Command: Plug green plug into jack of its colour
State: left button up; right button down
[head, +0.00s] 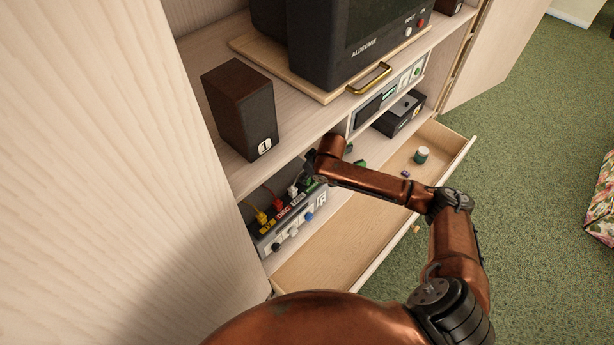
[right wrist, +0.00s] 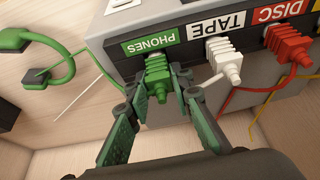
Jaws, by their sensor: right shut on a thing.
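A grey switch box (head: 290,224) with coloured jack labels stands on the low shelf. In the right wrist view its green PHONES label (right wrist: 153,42) is above the green plug (right wrist: 157,82). My right gripper (right wrist: 160,94) is shut on the green plug, one finger on each side. The plug points at the panel under the green label, and its front end meets or nearly meets the panel; how deep it sits is hidden. A green cable (right wrist: 103,72) runs left to green headphones (right wrist: 55,62). In the head view my right arm largely hides the gripper and plug. My left gripper is out of view.
A white plug (right wrist: 224,62) under TAPE and a red plug (right wrist: 287,45) under DISC sit close beside the gripper. A speaker (head: 240,108) stands on the shelf above.

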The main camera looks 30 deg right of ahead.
jog(key=c, duration=1.7)
grip_release()
jog(key=shift+s+d+r, duration=0.1)
jog(key=shift+r, duration=0.2)
jog(key=p+v, duration=0.1)
jog(key=v, duration=0.4)
jog(key=shift+p, duration=0.3)
jog(key=s+d, duration=0.1)
jog(key=s, duration=0.2)
jog(key=s+d+p, duration=0.1)
jog(key=s, duration=0.3)
jog(key=s+d, duration=0.1)
jog(key=s, duration=0.3)
jog(key=shift+d+f+p, duration=0.2)
jog(key=shift+d+p, duration=0.1)
jog(key=shift+d, duration=0.1)
